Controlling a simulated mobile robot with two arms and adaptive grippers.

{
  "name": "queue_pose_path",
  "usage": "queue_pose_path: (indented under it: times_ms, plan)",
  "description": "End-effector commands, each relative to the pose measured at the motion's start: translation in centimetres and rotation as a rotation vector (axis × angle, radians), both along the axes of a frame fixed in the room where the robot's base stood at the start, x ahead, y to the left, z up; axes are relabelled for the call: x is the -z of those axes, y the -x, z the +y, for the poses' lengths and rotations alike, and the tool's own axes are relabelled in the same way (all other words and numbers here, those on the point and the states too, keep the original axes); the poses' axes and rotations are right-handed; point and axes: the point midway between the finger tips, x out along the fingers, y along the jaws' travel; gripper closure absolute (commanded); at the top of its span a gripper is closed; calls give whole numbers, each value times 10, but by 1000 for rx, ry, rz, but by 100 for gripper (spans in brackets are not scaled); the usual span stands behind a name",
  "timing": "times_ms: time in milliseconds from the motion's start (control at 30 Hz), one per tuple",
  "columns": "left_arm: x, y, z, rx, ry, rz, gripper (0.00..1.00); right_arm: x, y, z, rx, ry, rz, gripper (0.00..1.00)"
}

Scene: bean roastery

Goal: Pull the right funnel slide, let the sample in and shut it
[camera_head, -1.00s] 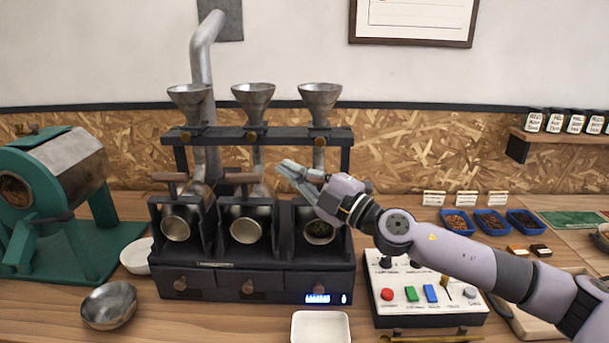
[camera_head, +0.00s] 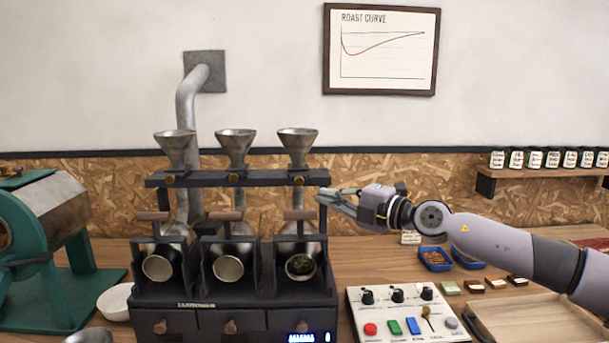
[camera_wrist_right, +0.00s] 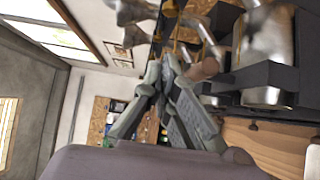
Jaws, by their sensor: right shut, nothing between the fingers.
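The right funnel (camera_head: 298,147) is a grey metal cone on the dark rack above a three-drum sample roaster (camera_head: 235,290). Its slide shows as a small brass knob (camera_head: 298,180) at the rack bar under the cone; I cannot tell whether it is in or out. The right drum (camera_head: 302,266) below has dark greenish beans visible in its mouth. My right gripper (camera_head: 322,196) is shut and empty, just right of the knob and slightly lower, apart from it. In the right wrist view its fingers (camera_wrist_right: 172,72) meet beside a wooden handle (camera_wrist_right: 205,69). My left gripper is out of view.
Wooden handles (camera_head: 226,215) stick out above the drums. A control box (camera_head: 405,315) with knobs and coloured buttons stands right of the roaster, below my right arm. Blue trays (camera_head: 436,259) lie behind it. A green roaster (camera_head: 50,235) stands left.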

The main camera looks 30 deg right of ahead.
Motion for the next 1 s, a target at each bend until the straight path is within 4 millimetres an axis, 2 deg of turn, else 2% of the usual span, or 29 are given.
queue_pose_path:
  times_ms: [33,367,400,500,700,1000]
  plan:
    - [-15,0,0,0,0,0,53,-8,-7,3,-2,-2,0,100]
    - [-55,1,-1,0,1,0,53,-7,-61,21,-3,-2,-4,100]
    - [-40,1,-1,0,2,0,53,4,-66,16,1,-1,-4,100]
    - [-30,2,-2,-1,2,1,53,5,-78,9,2,-2,-4,100]
    - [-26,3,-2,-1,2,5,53,2,-91,2,1,-1,-3,100]
    - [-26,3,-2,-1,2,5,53,0,-94,0,0,0,-2,100]
